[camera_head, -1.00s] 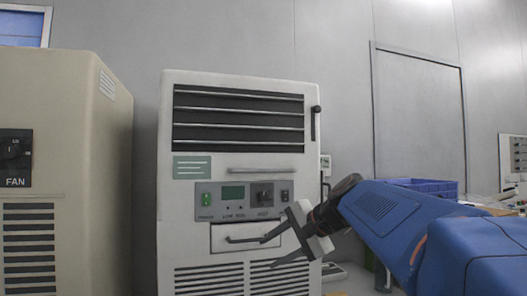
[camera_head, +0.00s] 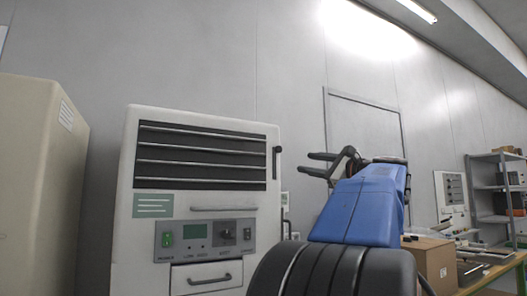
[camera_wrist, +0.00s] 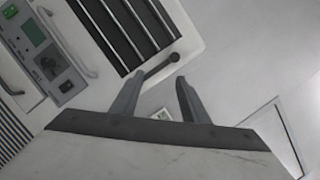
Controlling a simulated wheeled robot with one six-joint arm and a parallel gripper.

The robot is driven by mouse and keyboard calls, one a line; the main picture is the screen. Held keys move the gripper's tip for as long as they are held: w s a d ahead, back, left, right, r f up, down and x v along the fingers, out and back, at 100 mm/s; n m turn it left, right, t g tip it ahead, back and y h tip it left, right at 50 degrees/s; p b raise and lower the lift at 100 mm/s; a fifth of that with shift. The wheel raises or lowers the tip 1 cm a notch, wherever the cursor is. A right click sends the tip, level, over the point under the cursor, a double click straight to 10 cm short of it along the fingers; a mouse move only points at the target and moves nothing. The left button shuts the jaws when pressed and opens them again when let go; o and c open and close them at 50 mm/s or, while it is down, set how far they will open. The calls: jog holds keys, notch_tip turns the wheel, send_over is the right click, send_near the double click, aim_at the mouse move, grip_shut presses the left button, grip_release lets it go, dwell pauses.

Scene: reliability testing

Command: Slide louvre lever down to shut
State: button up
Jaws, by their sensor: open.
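The louvre lever (camera_head: 277,162) is a short dark bar on the right front edge of the white unit, its knob at the upper end. It stands right of the louvre (camera_head: 200,156), whose slats show dark gaps. In the wrist view the lever (camera_wrist: 160,67) and its round knob lie just beyond the fingertips. My gripper (camera_head: 306,163) is open and empty, to the right of the lever at about its height in the head view. In the wrist view my gripper (camera_wrist: 158,77) has its two fingers spread, pointing toward the lever; no contact shows.
Below the louvre are a green label (camera_head: 153,206), a control panel (camera_head: 205,239) and a drawer handle (camera_head: 209,280). A beige cabinet (camera_head: 38,180) stands at left. A cardboard box (camera_head: 432,262) and shelving (camera_head: 497,200) are at right. The wall above is clear.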

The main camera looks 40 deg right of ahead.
aim_at(279, 149)
jog(key=shift+m+t, duration=0.3)
jog(key=shift+t, duration=0.1)
jog(key=x, duration=0.5)
jog(key=d+r+x, duration=0.1)
jog(key=x, duration=0.5)
jog(key=r+x, duration=0.1)
jog(key=x, duration=0.4)
jog(key=shift+s+d+r, duration=0.2)
jog(key=shift+d, duration=0.1)
